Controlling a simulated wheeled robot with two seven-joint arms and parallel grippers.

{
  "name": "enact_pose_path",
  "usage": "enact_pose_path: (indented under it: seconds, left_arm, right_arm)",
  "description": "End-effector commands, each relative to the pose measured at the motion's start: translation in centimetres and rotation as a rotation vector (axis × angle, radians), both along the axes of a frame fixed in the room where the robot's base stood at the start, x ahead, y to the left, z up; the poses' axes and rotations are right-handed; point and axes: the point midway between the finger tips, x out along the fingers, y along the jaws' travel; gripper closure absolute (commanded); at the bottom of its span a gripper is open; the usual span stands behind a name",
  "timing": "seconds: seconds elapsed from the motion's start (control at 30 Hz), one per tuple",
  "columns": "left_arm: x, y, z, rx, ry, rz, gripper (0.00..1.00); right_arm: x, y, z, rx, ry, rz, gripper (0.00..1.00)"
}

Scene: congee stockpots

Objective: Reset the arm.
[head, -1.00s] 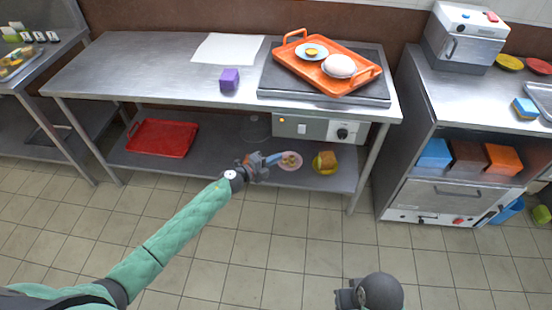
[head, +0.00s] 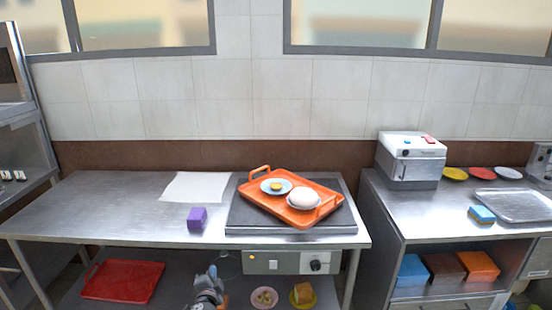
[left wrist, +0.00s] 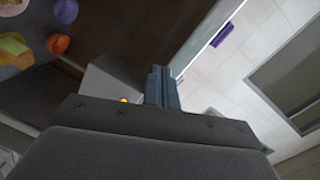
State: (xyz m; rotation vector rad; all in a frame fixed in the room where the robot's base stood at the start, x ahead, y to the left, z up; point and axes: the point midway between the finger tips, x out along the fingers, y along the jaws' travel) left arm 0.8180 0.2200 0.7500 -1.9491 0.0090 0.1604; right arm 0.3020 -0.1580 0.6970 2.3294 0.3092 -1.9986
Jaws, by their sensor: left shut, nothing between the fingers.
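My left gripper (head: 210,285) shows at the bottom of the head view, in front of the steel table and its lower shelf. Its fingers are shut with nothing between them. In the left wrist view its closed fingers (left wrist: 162,88) show at the middle, apart from any object. My right gripper is not in view.
The steel table (head: 110,205) holds an orange tray (head: 300,217) on a dark hot plate, a purple block (head: 197,218) and a white sheet (head: 196,187). A red tray (head: 122,281), a pink plate (head: 264,297) and a yellow plate with food (head: 303,294) sit on the lower shelf.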

Motion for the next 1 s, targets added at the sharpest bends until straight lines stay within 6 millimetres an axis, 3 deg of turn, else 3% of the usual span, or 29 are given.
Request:
enact_pose_path:
  seconds: [0.1,0.27,0.37,0.7,1.0]
  left_arm:
    - [-1.3,1.0,2.3,-0.116,0.064,0.138,1.00]
    - [-5.3,1.4,3.1,-0.281,0.216,0.297,1.00]
    - [-9.3,0.9,2.9,-0.386,0.343,0.375,1.00]
    - [-27.1,-3.4,1.4,-0.685,0.828,0.482,1.00]
    - [-37.6,-5.5,1.1,-0.854,0.990,0.474,1.00]
  right_arm:
    - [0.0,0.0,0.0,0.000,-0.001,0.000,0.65]
    - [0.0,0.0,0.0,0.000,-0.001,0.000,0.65]
    - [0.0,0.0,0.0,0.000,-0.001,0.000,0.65]
    - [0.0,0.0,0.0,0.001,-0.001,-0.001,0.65]
    - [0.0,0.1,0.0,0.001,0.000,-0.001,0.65]
